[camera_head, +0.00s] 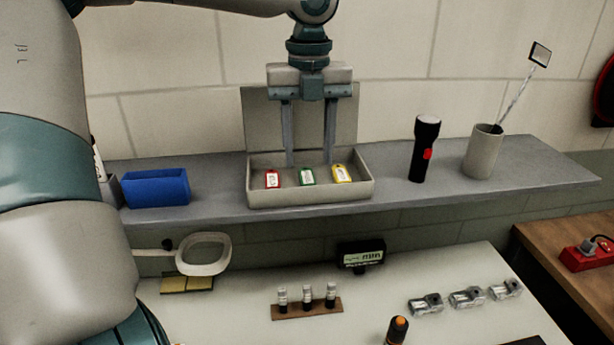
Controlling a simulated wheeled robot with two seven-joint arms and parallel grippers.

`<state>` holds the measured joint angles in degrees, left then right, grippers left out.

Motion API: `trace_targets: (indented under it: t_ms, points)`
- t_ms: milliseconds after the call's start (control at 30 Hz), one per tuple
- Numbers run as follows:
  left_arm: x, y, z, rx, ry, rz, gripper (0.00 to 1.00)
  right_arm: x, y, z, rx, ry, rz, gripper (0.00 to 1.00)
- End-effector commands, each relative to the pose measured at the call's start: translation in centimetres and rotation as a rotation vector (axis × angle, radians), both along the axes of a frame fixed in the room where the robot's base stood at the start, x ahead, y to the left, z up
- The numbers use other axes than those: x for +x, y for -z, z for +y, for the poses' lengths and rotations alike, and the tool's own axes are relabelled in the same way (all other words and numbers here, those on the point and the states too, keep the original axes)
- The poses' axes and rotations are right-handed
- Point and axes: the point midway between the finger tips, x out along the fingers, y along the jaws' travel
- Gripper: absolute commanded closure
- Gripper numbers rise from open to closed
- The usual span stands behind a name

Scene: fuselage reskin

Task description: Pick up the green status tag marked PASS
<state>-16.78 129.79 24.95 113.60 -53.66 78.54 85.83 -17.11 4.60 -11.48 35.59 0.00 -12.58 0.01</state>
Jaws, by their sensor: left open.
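The green tag (307,176) lies in an open grey box (310,196) on the shelf. It sits between a red tag (272,179) on its left and a yellow tag (343,173) on its right. The lettering on the tags is too small to read. My left gripper (310,163) points down over the box with its two long fingers apart. The fingertips are near the back of the tray, one to each side of the green tag in the picture. Nothing is between them. My right gripper is not in view.
The box's raised lid (345,125) stands behind the fingers. On the shelf (400,196) are a blue bin (156,188), a black flashlight (424,150) and a cup (483,152) holding an inspection mirror (540,54). Below are a magnifier (203,254), a vial rack (307,308) and metal clamps (466,298).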

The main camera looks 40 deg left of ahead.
Motion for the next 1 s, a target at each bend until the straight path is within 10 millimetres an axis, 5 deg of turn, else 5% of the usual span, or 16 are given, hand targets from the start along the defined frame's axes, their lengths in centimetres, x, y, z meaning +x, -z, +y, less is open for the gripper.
trace_targets:
  t_ms: [400,900,1000]
  points:
    - [0.0,4.0,0.1,-0.001,-0.002,0.0,0.56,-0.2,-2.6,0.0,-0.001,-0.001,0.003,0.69]
    - [0.0,4.3,0.1,-0.001,-0.002,-0.002,0.56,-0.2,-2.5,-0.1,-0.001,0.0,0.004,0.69]
    - [0.0,4.2,0.2,-0.001,-0.002,-0.002,0.78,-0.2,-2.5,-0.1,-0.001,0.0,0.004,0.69]
